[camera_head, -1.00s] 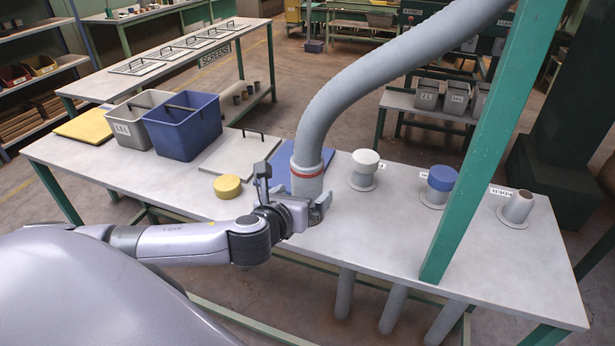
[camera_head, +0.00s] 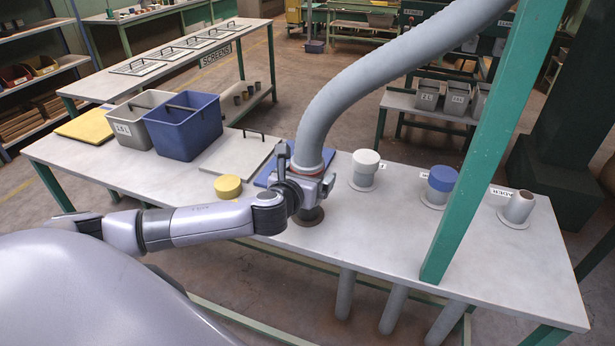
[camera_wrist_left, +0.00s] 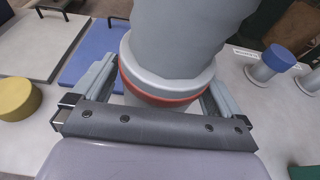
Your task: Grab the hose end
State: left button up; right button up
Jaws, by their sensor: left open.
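The grey hose (camera_head: 345,95) comes down from the upper right to the table. Its hose end has a pale cuff with a red band, seen in the wrist view (camera_wrist_left: 165,88). My left gripper (camera_head: 312,180) is open, with its fingers on both sides of the hose end at the red band. In the wrist view the gripper (camera_wrist_left: 158,82) has one finger left and one right of the cuff. I cannot tell whether they touch it. A dark round port (camera_head: 310,217) shows on the table below the gripper. My right gripper is not in view.
On the table (camera_head: 400,250), a white-capped pipe (camera_head: 364,170), a blue-capped pipe (camera_head: 440,186) and an open pipe (camera_head: 518,208) stand to the right. A yellow cap (camera_head: 228,187) and a blue bin (camera_head: 185,130) lie left. A green post (camera_head: 490,140) stands in front at right.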

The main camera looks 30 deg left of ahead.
pick_arm(q)
jog(key=c, duration=1.1)
